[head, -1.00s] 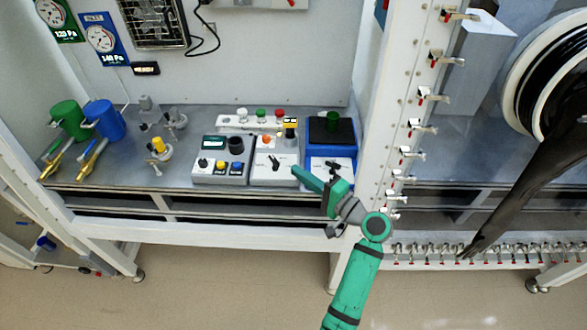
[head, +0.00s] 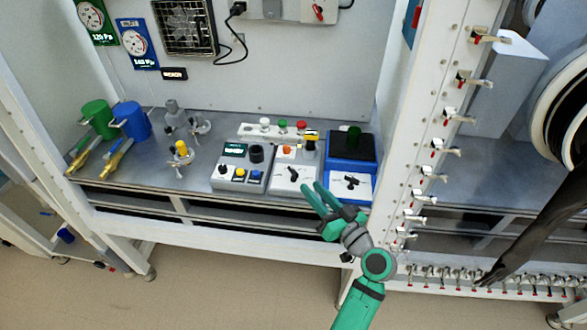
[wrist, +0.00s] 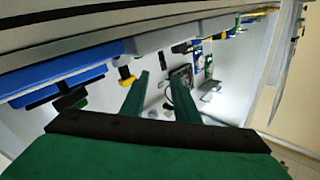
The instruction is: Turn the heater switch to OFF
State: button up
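No label marking the heater switch is readable.
A grey box (head: 238,175) with several buttons stands left. A strip with coloured knobs (head: 282,128) lies behind. Green and blue canisters (head: 130,120) stand at far left. A white post (head: 421,120) with clamps rises at right. A wall fan unit (head: 186,27) hangs above.

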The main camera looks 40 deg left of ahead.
aim_at(292, 168)
jog(key=w+a+n, duration=0.1)
jog(key=a, duration=0.2)
jog(key=a+n, duration=0.1)
jog(key=a, duration=0.3)
jog(key=w+a+n, duration=0.1)
jog(key=a, duration=0.2)
jog(key=shift+w+a+r+n+t, duration=0.1)
jog(key=shift+w+a+n+t, duration=0.05)
jog(key=shift+w+n+t, duration=0.2)
jog(key=shift+c, duration=0.3)
grip_shut()
